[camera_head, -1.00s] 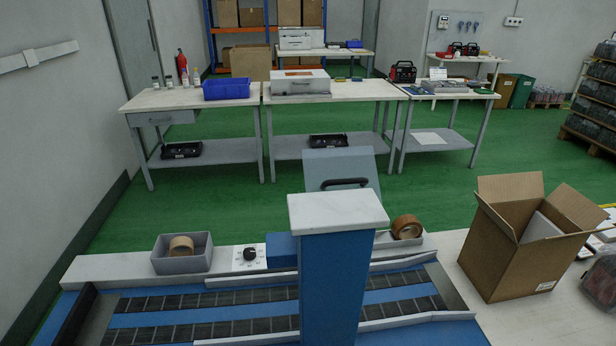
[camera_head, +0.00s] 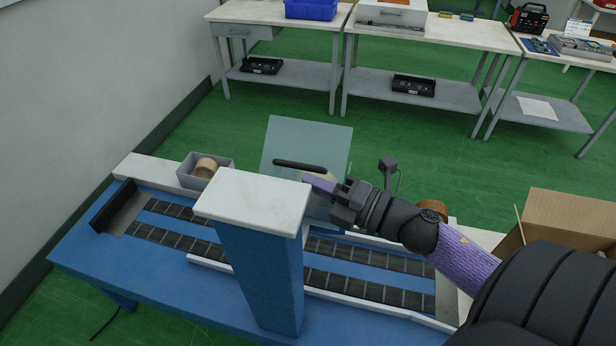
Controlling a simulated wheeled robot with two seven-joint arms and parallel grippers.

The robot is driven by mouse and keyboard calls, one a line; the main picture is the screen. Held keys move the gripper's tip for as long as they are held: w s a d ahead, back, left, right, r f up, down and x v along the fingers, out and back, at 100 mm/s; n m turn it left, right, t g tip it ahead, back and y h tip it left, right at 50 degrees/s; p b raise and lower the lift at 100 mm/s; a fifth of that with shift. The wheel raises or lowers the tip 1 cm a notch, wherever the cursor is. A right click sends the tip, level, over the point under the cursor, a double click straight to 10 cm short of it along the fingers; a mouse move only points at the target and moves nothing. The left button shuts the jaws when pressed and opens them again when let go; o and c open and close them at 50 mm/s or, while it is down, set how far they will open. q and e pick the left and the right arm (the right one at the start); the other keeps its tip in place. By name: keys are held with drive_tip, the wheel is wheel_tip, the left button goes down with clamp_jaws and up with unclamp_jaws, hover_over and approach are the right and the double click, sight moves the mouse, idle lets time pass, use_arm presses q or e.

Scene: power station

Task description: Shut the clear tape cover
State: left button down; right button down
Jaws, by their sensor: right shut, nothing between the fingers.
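The clear tape cover (camera_head: 308,142) is a see-through panel with a black handle (camera_head: 299,166) along its lower part. It stands raised, tilted up behind the white-topped blue post (camera_head: 262,250) of the taping machine. My right arm comes in from the right, and my right gripper (camera_head: 314,184) is shut and empty, close to the handle's right end just below it. I cannot tell whether it touches the handle or cover. The post's top hides part of the area below the cover. My left gripper is out of view.
The machine's roller conveyor (camera_head: 385,290) runs under the post. A grey bin with a tape roll (camera_head: 206,167) sits at its back left. Another tape roll (camera_head: 433,209) and a cardboard box (camera_head: 570,222) are at the right. Green floor (camera_head: 220,125) is clear behind, before the workbenches.

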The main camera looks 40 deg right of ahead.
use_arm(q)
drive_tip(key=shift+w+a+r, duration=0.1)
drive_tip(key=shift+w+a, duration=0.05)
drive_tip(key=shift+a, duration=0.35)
use_arm(e)
drive_tip(key=shift+x, duration=0.9)
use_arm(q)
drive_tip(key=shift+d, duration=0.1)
use_arm(e)
drive_tip(key=shift+a, duration=0.1)
